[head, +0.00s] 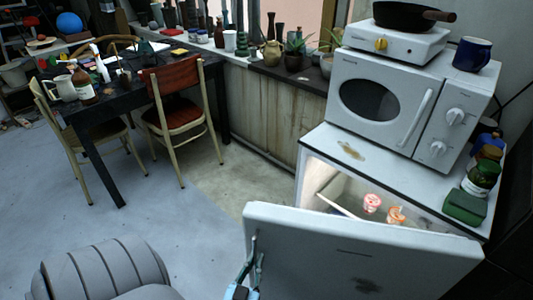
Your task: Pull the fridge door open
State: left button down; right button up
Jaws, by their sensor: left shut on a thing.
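The fridge door (355,248) is a white panel that stands open at the bottom right, swung out from the white fridge (375,165). The lit interior shows behind it. My left gripper (254,260) is at the door's left side, at the bottom of the view, and is shut on the fridge door. The exact grip is small and partly cut off, so I cannot tell whether it holds a handle or the edge. My right gripper is not in view.
Two small red-and-white cups (371,203) sit inside the fridge. A white microwave (400,100) stands on top, with a hot plate (395,42) and black pan above. A red chair (175,110) and dark table (100,108) stand at left. The floor between is clear.

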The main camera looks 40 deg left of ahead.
aim_at(254, 245)
pick_arm(q)
jog(key=shift+s+d, duration=0.4)
jog(key=shift+s, duration=0.15)
jog(key=c, duration=1.7)
grip_release()
notch_tip(254, 245, up, 10)
